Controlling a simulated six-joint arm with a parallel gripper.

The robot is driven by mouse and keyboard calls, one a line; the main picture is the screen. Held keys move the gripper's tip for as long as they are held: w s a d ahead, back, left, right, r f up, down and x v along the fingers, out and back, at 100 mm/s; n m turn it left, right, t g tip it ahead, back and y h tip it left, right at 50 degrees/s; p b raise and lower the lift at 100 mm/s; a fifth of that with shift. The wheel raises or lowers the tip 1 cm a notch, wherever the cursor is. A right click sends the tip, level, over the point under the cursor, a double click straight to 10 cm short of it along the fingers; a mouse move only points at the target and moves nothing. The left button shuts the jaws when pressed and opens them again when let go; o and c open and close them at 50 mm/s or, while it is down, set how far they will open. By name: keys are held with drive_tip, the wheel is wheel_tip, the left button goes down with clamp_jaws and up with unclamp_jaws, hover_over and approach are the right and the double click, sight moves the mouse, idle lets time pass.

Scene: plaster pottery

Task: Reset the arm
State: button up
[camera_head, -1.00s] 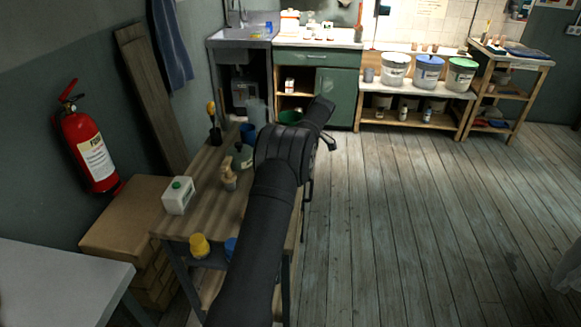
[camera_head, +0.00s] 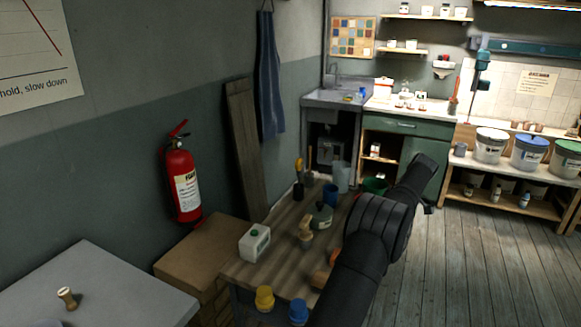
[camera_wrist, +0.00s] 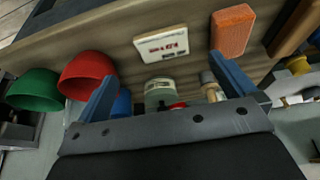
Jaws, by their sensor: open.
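My arm (camera_head: 375,235) reaches out over the right side of the wooden workbench (camera_head: 285,233) in the head view, and its far end is mostly hidden behind its own links. My gripper (camera_wrist: 168,92) shows in the wrist view with its two blue-grey fingers spread wide apart. It is open, and I see nothing held between the fingers. Beyond the fingers are a red bowl (camera_wrist: 87,75), a green bowl (camera_wrist: 34,90), a white labelled card (camera_wrist: 161,44) and an orange block (camera_wrist: 232,30).
A fire extinguisher (camera_head: 183,185) hangs on the left wall. Open floor (camera_head: 470,270) lies to the right.

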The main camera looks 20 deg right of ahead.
drive_tip(key=x, duration=1.1)
drive_tip(key=shift+a+f, duration=0.1)
drive_tip(key=shift+f, duration=0.1)
wheel_tip(320, 180, up, 3)
drive_tip(key=shift+r, duration=0.65)
